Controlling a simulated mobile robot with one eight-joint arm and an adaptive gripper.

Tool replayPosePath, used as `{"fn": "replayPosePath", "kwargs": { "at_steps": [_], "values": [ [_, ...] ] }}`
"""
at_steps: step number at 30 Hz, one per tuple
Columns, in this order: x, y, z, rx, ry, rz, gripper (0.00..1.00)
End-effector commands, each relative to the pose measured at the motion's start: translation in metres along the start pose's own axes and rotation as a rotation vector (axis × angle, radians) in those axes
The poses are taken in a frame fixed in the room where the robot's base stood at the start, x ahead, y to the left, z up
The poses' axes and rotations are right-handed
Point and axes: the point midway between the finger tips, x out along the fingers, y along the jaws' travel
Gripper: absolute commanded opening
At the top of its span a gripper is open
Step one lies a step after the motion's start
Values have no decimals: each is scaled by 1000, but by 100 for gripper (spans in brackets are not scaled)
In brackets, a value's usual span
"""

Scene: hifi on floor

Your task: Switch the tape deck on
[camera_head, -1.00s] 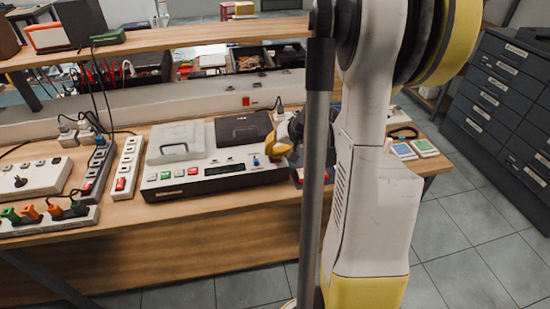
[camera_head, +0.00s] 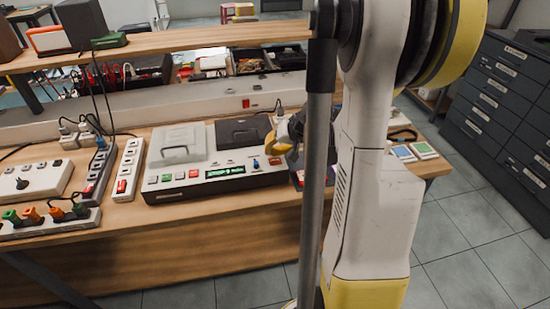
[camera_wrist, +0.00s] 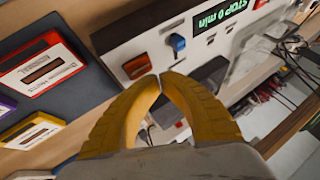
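The tape deck (camera_head: 215,164) is a pale two-lid unit on the wooden bench. Its front display (camera_head: 225,171) is lit green, and the wrist view shows this display (camera_wrist: 219,17) reading "STOP 0 min". In the wrist view a blue lever (camera_wrist: 177,44) and an orange-red rocker switch (camera_wrist: 136,66) sit on the deck's panel. My gripper (camera_wrist: 156,80) has its yellow fingers with the tips together, just beside the rocker switch and holding nothing visible. In the head view my gripper (camera_head: 284,140) is at the deck's right end, partly hidden behind my arm.
Power strips (camera_head: 128,168) with plugs and cables stand left of the deck. Cassettes (camera_head: 402,152) lie on the bench to the right; a red one (camera_wrist: 42,65) shows in the wrist view. A shelf (camera_head: 200,36) runs above the back. Grey drawers (camera_head: 505,95) stand at the right.

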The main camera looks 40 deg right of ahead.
Motion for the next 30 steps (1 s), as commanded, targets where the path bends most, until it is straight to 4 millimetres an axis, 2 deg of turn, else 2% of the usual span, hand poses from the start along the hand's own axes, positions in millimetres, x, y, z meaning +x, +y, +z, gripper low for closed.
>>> {"fn": "replayPosePath", "kwargs": {
  "at_steps": [10, 24, 30],
  "values": [
    [-3, -2, -2, 0, 0, 0, 0],
    [-43, -23, -23, 0, 0, 0, 0],
    [-48, -26, -26, 0, 0, 0, 0]
  ]
}}
